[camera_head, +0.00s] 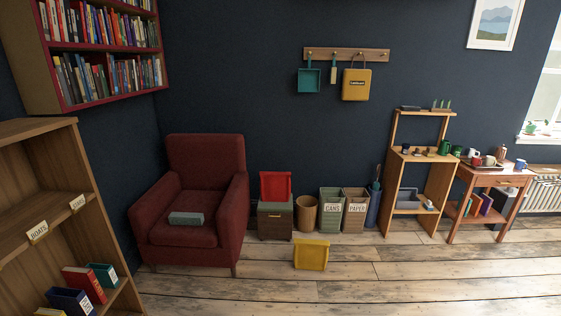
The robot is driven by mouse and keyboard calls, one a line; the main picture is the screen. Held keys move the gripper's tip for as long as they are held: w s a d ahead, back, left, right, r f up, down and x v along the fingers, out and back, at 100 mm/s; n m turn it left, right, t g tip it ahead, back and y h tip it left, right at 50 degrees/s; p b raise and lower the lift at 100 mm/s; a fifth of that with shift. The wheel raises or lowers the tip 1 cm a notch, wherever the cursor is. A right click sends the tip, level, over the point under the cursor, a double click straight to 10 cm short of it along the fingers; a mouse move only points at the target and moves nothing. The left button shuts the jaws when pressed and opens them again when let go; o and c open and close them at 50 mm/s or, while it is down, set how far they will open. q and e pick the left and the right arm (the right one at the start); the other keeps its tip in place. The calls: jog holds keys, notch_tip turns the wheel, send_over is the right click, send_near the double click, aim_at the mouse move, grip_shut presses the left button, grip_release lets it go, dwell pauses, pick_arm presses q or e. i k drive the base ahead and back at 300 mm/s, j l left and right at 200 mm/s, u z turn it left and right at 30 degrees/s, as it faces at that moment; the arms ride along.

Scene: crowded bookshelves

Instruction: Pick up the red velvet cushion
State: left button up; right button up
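A bright red, squarish object (275,186) stands upright on a small dark cabinet (275,222), just right of the armchair. It may be the red velvet cushion, but its material is too small to tell. A dark red armchair (205,160) stands at the centre left, with a grey-green box-like object (186,218) on its seat. Neither of my grippers is in view.
A round bin (306,215) and labelled bins (331,212) stand to the right. A low bookshelf (50,165) fills the left side. The wooden floor in front is mostly clear.

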aim_at(275, 187)
jog(key=i+u, duration=0.1)
jog(key=i, duration=0.45)
jog(key=i+l+u, duration=0.15)
jog(key=i, duration=0.4)
jog(key=i+l+u, duration=0.1)
jog(key=i, duration=0.45)
jog(key=i+l+u, duration=0.1)
jog(key=i, duration=0.4)
jog(key=i+l+u, duration=0.1)
jog(key=i+l, duration=0.25)
jog(key=i, duration=0.2)
